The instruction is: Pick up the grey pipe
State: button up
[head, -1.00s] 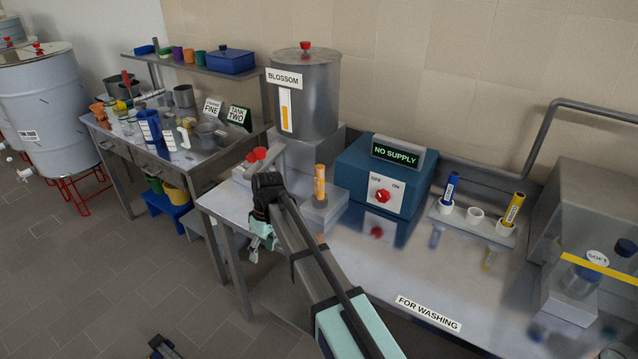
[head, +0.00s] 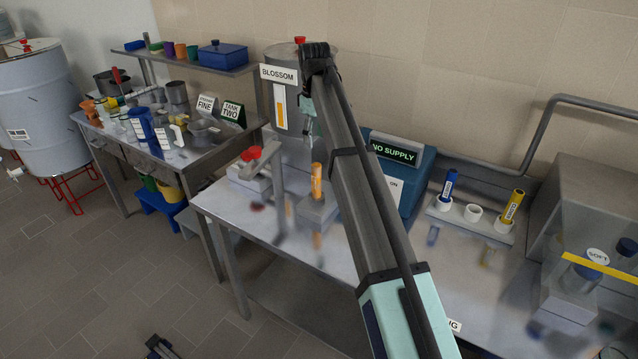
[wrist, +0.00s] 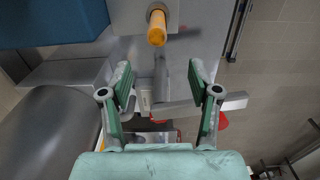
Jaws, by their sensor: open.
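A grey bent pipe (head: 279,195) shows in the head view at the left end of the steel table, beside a red knob. Its upper part runs sideways and its lower part runs down towards the tabletop. In the wrist view a grey bar (wrist: 200,107) lies crosswise between and beyond my fingers; I cannot tell if it is the same pipe. My gripper (wrist: 159,76) is open and empty, above the table. In the head view it is mostly hidden behind my arm, in front of the BLOSSOM tank (head: 345,72).
An orange cylinder (head: 316,181) stands in a grey block near the pipe. A blue NO SUPPLY box (head: 415,172) is partly behind my arm. A rack (head: 470,222) holds blue and yellow tubes to the right. The front left of the tabletop (head: 235,207) is mostly clear.

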aim_at(316, 174)
notch_tip(316, 174, down, 9)
jog(key=shift+r+p, duration=0.15)
jog(key=shift+p, duration=1)
jog(key=shift+w+d+f+p, duration=0.1)
jog(key=shift+f+p, duration=0.55)
jog(key=shift+f, duration=0.7)
jog(key=shift+w+d+f+p, duration=0.1)
jog(key=shift+f+p, duration=0.5)
jog(key=shift+f, duration=0.7)
grip_shut()
